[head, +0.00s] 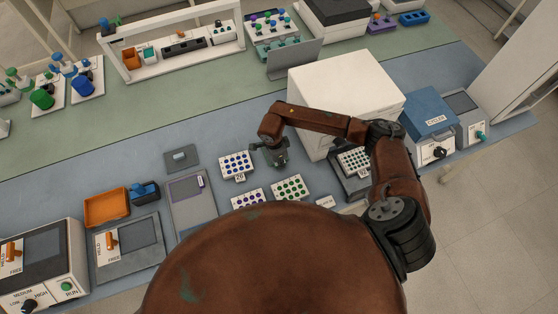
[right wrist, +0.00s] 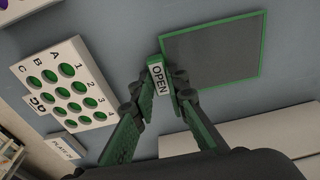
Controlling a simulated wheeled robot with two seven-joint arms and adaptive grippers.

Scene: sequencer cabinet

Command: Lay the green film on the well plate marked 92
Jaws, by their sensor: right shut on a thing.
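In the right wrist view, my right gripper (right wrist: 160,85) is shut on a white tab marked OPEN. The tab is at the corner of a dark grey sheet with a green border, the green film (right wrist: 211,50). In the head view my right gripper (head: 276,157) is low over the blue bench, just right of a white plate with blue wells (head: 237,165). A white plate with green wells (head: 291,188) lies in front of it and also shows in the right wrist view (right wrist: 66,84). The small number labels are too unclear to read surely. My left gripper is out of view.
Another blue-well plate (head: 247,199) lies in front. A further plate (head: 354,160) sits in a dark tray beside a large white box (head: 345,85). A grey flat device (head: 192,203), an orange tray (head: 107,207) and a blue instrument (head: 427,110) stand around.

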